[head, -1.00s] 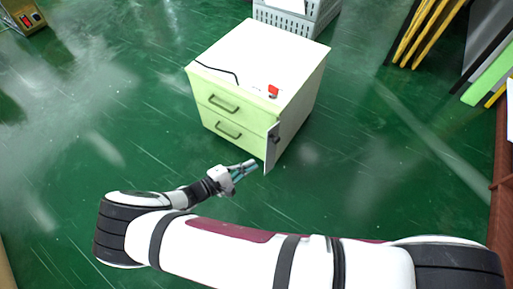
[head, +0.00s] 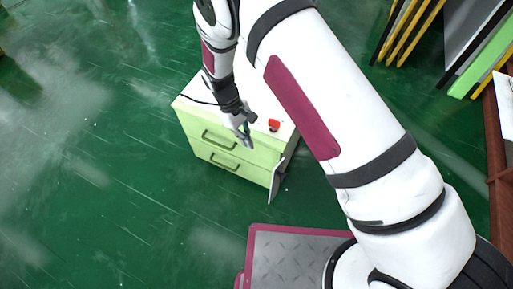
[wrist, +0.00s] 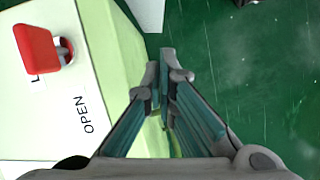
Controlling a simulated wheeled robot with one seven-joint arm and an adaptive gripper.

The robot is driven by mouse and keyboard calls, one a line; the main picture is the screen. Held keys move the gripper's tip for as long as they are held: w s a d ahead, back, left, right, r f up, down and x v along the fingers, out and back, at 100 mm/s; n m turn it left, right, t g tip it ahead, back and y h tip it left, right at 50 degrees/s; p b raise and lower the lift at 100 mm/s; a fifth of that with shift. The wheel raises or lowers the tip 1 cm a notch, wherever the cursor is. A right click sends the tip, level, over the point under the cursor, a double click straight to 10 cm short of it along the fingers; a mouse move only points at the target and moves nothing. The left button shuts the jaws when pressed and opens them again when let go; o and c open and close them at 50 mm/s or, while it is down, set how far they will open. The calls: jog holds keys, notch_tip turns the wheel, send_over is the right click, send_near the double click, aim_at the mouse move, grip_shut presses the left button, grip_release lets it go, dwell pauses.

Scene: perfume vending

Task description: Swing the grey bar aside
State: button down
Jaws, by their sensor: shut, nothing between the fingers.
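The grey bar (head: 278,179) is a thin upright strip at the right front edge of the pale green cabinet (head: 232,165). It stands out at an angle from the drawer fronts. In the wrist view the fingertips (wrist: 164,70) come together beside the cabinet's edge, with green floor beyond. A red knob (head: 274,124) sits on the cabinet top; it also shows in the wrist view (wrist: 40,50).
Two drawers with dark handles (head: 220,140) face the front. "OPEN" is printed on the top near the knob. My arm hides part of the cabinet's back and right. Panels (head: 410,30) lean at the upper right. The floor (head: 90,180) to the left is clear.

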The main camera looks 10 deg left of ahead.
jog(key=s+d+f+b, duration=0.3)
jog(key=d+f, duration=0.3)
jog(key=f, duration=0.2)
jog(key=shift+s+d+f+b, duration=0.15)
jog(key=shift+s+f+b, duration=0.2)
jog(key=shift+s, duration=0.2)
jog(key=shift+s+d+n+t+h+p, duration=0.15)
jog(key=shift+s+d+n+t+p, duration=0.2)
jog(key=shift+n, duration=0.4)
jog(key=shift+s+d+n+t+h+p, duration=0.15)
jog(key=shift+s+n+p, duration=0.25)
jog(key=shift+n, duration=0.4)
jog(key=shift+s+d+n+t+h+p, duration=0.1)
jog(key=shift+s+d+n+t+p, duration=0.25)
jog(key=shift+n, duration=0.4)
jog(key=shift+a, duration=0.1)
